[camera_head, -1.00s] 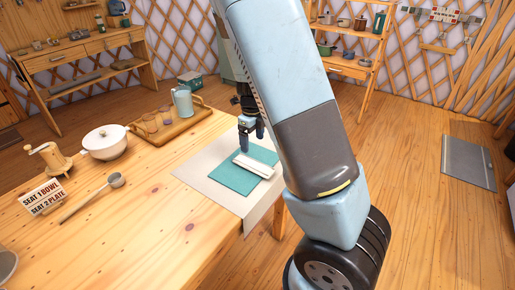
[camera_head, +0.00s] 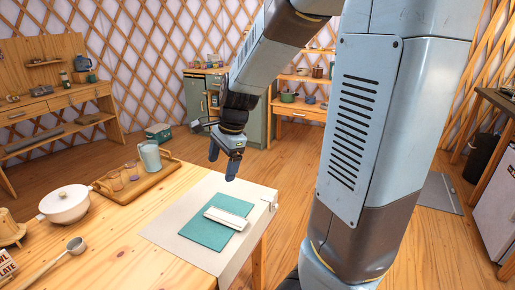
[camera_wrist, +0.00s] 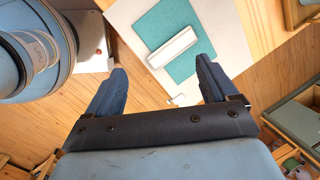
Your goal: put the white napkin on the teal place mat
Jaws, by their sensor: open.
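The white napkin (camera_head: 225,218), a folded flat strip, lies on the teal place mat (camera_head: 203,232) near the right end of the table. The mat rests on a pale cloth (camera_head: 165,233). In the wrist view the napkin (camera_wrist: 172,48) lies across the teal mat (camera_wrist: 205,62), apart from my fingers. My gripper (camera_head: 223,165) is above and behind the mat in the head view, clear of the napkin. In the wrist view my gripper (camera_wrist: 160,85) has its two fingers spread with nothing between them.
A wooden tray (camera_head: 118,193) with a pitcher (camera_head: 150,156) and cups stands behind left of the mat. A white pot (camera_head: 65,204) and a ladle (camera_head: 55,261) are farther left. The table's front middle is clear.

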